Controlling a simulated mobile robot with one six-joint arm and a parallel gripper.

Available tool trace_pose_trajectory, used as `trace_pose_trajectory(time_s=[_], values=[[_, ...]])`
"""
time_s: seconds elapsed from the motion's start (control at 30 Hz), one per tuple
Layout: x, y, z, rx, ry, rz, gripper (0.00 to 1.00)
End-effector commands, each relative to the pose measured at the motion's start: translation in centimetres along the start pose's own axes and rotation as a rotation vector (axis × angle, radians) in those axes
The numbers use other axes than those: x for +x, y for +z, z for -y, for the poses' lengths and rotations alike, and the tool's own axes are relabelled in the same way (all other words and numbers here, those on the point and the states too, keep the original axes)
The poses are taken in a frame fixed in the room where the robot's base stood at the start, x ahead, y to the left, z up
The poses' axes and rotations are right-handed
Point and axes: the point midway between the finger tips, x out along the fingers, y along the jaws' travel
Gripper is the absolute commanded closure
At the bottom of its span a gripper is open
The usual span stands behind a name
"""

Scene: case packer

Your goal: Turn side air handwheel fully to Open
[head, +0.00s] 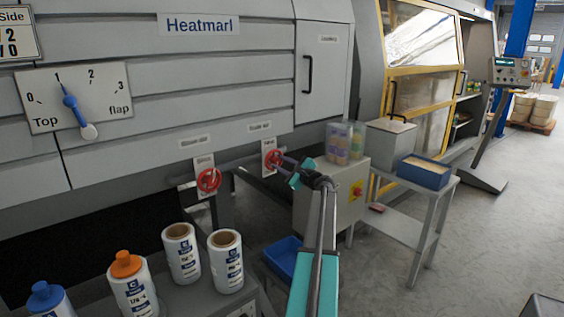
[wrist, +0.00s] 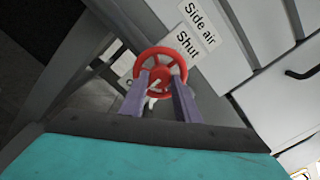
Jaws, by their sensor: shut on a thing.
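The side air handwheel (wrist: 160,54) is red and round with spokes; in the wrist view it sits below a plate reading "Side air" and "Shut". My gripper's two purple fingers (wrist: 160,84) reach onto the near part of the wheel, one on each side, and are shut on it. In the head view the same handwheel (head: 271,163) is the right one of two on the machine front, and my gripper (head: 281,162) meets it from the right. The fingers cover part of the rim. A pointer on the wheel's scale is too small to read.
A second red handwheel (head: 208,180) is close by on the left. Below stand several bottles and white spools (head: 226,262). A grey box (head: 330,200) with clear containers on top (head: 338,142) stands just right of my gripper. A blue bin (head: 284,257) is on the floor.

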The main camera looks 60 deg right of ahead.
Motion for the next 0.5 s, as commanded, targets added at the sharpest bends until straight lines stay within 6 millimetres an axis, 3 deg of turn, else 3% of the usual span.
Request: trace_pose_trajectory(time_s=[0.5], values=[[-0.11, -0.15, 0.10, 0.045, -0.003, -0.002, 0.93]])
